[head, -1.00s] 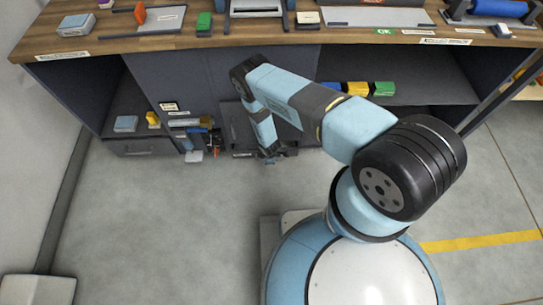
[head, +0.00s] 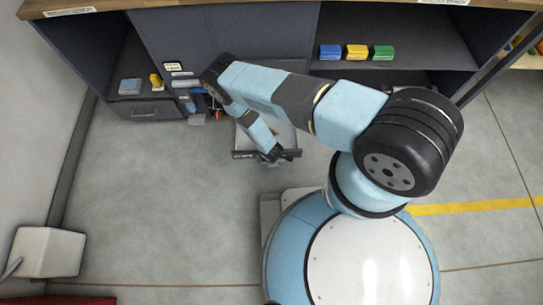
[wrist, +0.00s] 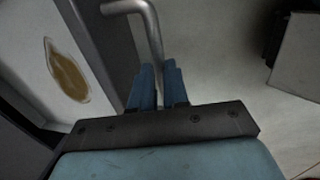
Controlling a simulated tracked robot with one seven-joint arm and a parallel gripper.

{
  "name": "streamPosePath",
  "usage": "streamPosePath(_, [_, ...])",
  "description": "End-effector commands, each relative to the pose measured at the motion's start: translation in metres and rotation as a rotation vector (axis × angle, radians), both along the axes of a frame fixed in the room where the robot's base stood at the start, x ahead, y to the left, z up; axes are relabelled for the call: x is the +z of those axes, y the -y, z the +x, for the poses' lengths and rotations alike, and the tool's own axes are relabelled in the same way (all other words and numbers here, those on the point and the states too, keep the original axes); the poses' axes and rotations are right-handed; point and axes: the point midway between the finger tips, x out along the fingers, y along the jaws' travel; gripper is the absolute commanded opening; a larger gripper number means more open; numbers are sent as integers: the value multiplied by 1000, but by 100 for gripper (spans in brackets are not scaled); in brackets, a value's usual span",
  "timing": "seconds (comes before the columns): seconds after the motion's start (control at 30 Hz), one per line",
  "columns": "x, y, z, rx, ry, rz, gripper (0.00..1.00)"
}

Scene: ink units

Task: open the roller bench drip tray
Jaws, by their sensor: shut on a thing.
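The drip tray is a drawer low under the bench, with a dark front panel (head: 240,155) and a pale interior. It stands pulled out from the bench. In the wrist view its light floor (wrist: 35,45) has an amber stain (wrist: 67,72), and a grey bent-bar handle (wrist: 148,18) stands off its front. My gripper (head: 277,155) is at the tray front in the head view. In the wrist view its blue fingers (wrist: 158,82) are shut on the handle. My arm hides part of the tray in the head view.
Blue, yellow and green boxes (head: 356,52) sit on the right shelf. A closed drawer (head: 152,110) is at the left, with small items above it. A white box (head: 48,252) stands on the floor at lower left. The floor between tray and base is clear.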

Motion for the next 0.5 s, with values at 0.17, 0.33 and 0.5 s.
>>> streamPosePath(0.17, [0,1,-1,-3,1,2,0])
streamPosePath(0.33, [0,1,-1,-4,2,2,0])
streamPosePath(0.5, [0,1,0,-5,2,2,27])
